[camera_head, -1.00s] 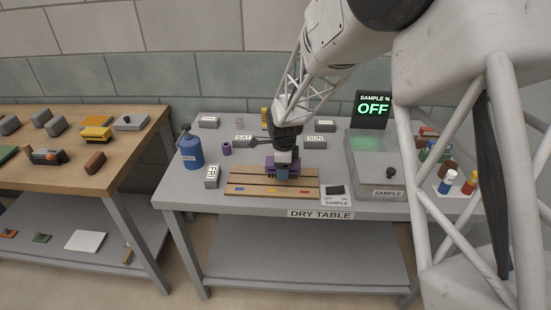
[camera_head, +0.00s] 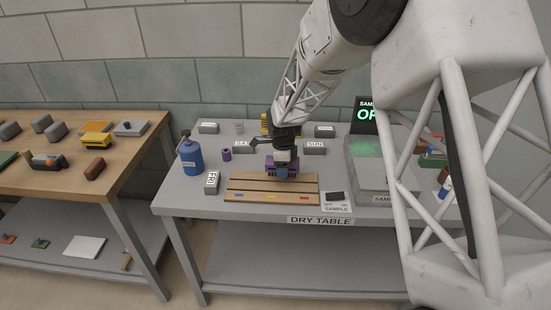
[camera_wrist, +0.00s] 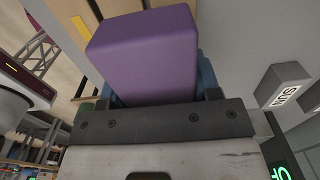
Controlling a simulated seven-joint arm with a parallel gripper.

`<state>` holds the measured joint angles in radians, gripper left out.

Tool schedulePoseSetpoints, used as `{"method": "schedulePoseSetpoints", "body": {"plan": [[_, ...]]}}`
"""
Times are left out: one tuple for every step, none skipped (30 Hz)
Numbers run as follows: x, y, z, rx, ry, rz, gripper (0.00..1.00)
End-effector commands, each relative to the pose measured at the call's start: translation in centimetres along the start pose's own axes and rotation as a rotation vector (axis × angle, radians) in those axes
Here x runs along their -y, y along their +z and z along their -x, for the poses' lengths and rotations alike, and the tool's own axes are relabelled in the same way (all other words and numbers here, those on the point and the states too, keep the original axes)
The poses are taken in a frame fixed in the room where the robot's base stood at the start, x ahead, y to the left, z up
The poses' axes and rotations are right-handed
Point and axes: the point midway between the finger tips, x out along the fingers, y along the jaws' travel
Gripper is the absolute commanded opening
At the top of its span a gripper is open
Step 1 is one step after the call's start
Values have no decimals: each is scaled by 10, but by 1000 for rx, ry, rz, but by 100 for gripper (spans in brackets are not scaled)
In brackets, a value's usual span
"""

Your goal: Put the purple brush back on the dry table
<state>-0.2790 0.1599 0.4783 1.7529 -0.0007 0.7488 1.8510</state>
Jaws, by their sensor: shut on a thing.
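The purple brush (camera_head: 270,168) shows as a purple block in my gripper (camera_head: 281,173), at the back edge of the slatted wooden rack on the dry table (camera_head: 210,207). In the wrist view the purple block (camera_wrist: 150,55) fills the space between my fingers, with blue finger parts showing at both sides. My gripper is shut on it. I cannot tell whether the brush touches the table or hangs just above it; its underside is hidden.
The wooden rack (camera_head: 245,187) lies in front. A blue bottle (camera_head: 191,159), a purple cylinder (camera_head: 227,155) and grey labelled blocks, including FRI (camera_head: 211,183) and SUN (camera_head: 315,148), stand around.

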Motion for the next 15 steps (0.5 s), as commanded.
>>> {"method": "schedulePoseSetpoints", "body": {"plan": [[7, 2, -2, 0, 1, 0, 23], [11, 3, -2, 0, 1, 0, 23], [16, 5, -3, 0, 1, 0, 23], [20, 6, -3, -1, 2, 0, 23], [24, 7, -4, -1, 2, 0, 23], [30, 8, -4, -1, 2, 0, 23], [34, 9, -4, 0, 2, 0, 23], [38, 10, -5, -1, 2, 0, 23], [43, 12, -6, 0, 2, 0, 23], [47, 13, -5, 0, 1, 0, 23], [51, 14, -6, 0, 0, 0, 23], [57, 16, -6, 0, 1, 0, 23], [60, 17, -7, 0, 1, 0, 23], [64, 18, -8, 0, 1, 0, 23], [70, 19, -8, 0, 1, 0, 23]]}}
